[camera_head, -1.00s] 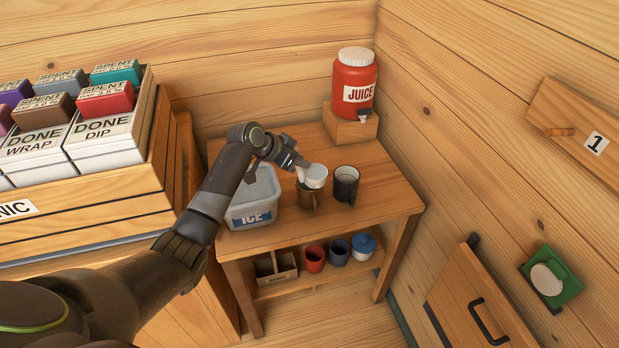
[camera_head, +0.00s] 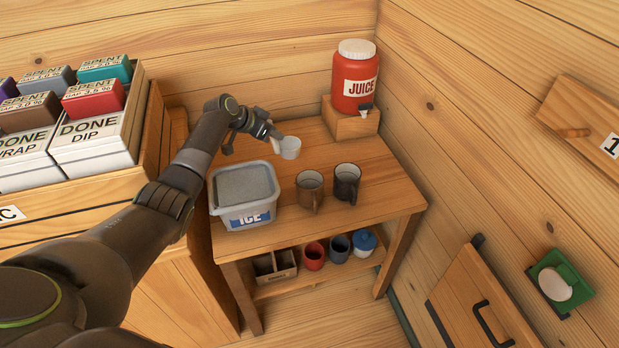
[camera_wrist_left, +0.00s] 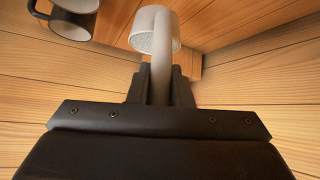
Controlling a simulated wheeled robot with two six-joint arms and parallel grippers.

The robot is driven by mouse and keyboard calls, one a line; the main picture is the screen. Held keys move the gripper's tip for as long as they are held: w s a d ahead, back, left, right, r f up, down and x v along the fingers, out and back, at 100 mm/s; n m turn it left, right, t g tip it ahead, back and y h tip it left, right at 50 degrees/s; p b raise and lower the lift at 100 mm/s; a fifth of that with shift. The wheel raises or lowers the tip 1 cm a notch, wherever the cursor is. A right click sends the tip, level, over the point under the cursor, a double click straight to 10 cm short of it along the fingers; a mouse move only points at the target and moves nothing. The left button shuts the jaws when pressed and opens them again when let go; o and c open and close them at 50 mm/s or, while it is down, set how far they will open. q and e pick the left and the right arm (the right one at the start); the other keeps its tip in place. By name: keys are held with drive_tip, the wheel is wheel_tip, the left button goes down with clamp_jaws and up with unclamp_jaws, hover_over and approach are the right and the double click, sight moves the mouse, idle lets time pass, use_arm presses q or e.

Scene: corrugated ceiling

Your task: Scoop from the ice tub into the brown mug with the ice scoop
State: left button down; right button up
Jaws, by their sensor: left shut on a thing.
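The ice tub (camera_head: 272,203) is a pale, translucent box with a blue ICE label and a grey fill, at the table's left. The brown mug (camera_head: 309,190) stands upright to its right; I cannot tell what is inside it. My left gripper (camera_head: 275,133) is shut on the handle of the white ice scoop (camera_head: 291,148). It holds the scoop behind the tub and the brown mug, clear of both. In the left wrist view the scoop (camera_wrist_left: 150,38) extends from the fingers (camera_wrist_left: 160,90), with a grainy patch inside. My right gripper is out of view.
A black mug (camera_head: 347,182) stands right of the brown one. A red juice dispenser (camera_head: 353,85) sits on a wooden block (camera_head: 350,124) at the back. Red, blue-grey and blue-and-white vessels stand on the lower shelf. The table's right side is clear.

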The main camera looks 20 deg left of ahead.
use_arm(q)
drive_tip(key=shift+w+a, duration=0.15)
drive_tip(key=shift+a, duration=0.1)
drive_tip(key=shift+f, duration=0.2)
drive_tip(key=shift+f+b, duration=1.25)
drive_tip(key=shift+b, duration=0.3)
drive_tip(key=shift+d+r+p, duration=0.1)
drive_tip(key=shift+r+p, duration=0.05)
drive_tip(key=shift+p, duration=0.25)
drive_tip(key=shift+s+d+r+m+t+y+p, duration=0.2)
drive_tip(key=shift+s+d+t+y+p, duration=0.45)
drive_tip(key=shift+p, duration=1)
drive_tip(key=shift+s+d+r+m+t+y+p, duration=0.1)
drive_tip(key=shift+s+d+m+t+y+p, duration=0.2)
drive_tip(key=shift+s+d+p, duration=0.95)
drive_tip(key=shift+w+p, duration=0.15)
drive_tip(key=shift+p, duration=0.7)
drive_tip(key=shift+s+d+t, duration=0.2)
drive_tip(key=shift+d+t, duration=0.05)
